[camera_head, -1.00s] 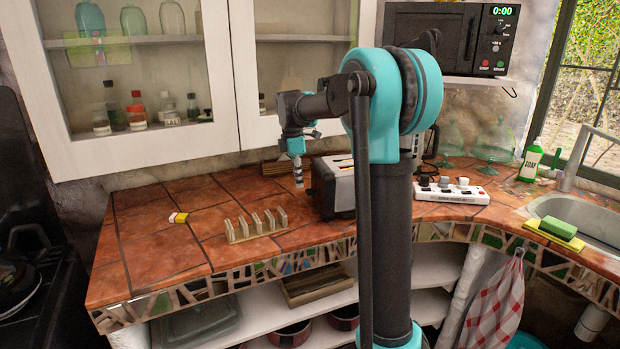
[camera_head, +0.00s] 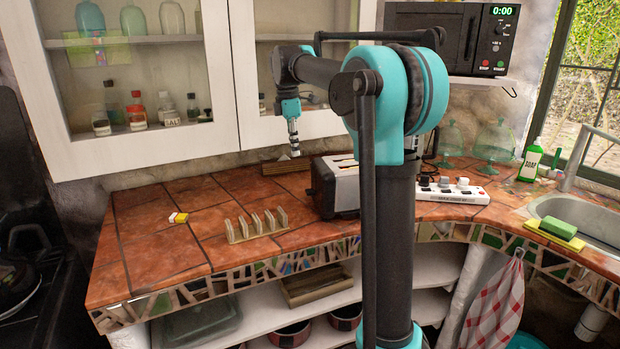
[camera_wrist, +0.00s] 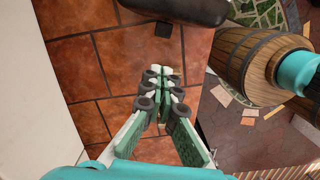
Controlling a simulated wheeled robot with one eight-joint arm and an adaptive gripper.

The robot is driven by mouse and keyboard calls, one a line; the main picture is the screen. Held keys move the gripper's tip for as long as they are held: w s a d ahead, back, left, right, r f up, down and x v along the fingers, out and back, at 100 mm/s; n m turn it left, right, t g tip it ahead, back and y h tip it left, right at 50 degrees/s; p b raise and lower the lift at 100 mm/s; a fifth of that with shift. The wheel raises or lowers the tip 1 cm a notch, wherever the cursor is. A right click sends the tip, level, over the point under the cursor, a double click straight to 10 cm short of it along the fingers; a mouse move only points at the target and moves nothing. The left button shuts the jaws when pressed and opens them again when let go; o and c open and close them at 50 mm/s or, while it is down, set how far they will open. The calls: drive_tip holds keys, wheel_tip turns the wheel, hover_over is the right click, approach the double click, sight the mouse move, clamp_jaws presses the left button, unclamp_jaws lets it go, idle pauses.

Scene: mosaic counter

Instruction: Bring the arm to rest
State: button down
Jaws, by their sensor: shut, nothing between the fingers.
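My gripper (camera_head: 294,152) hangs pointing down above the back of the tiled counter (camera_head: 150,240), to the left of the toaster (camera_head: 342,188). It is small in the head view. In the wrist view my gripper (camera_wrist: 164,72) has its green fingers drawn together at the tips, with nothing between them. Red-brown tiles show below the fingers.
A toast rack (camera_head: 256,226) and a small yellow-and-red item (camera_head: 178,217) lie on the counter. A power strip (camera_head: 452,190) is right of the toaster. Glass-fronted cabinets (camera_head: 140,155) hang close behind my gripper. A microwave (camera_head: 455,38) is at upper right.

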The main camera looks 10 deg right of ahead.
drive_tip(key=shift+r, duration=0.45)
drive_tip(key=s+d+f+m+t, duration=0.2)
drive_tip(key=s+f+m, duration=0.7)
drive_tip(key=s+f, duration=0.6)
drive_tip(key=s+d+f+m+t+y, duration=0.1)
drive_tip(key=s+d+f+m, duration=0.4)
drive_tip(key=s+f+m, duration=0.5)
drive_tip(key=s+f+t, duration=0.1)
drive_tip(key=s+f, duration=0.4)
drive_tip(key=f, duration=0.2)
drive_tip(key=shift+d+f, duration=0.2)
drive_tip(key=shift+d, duration=0.05)
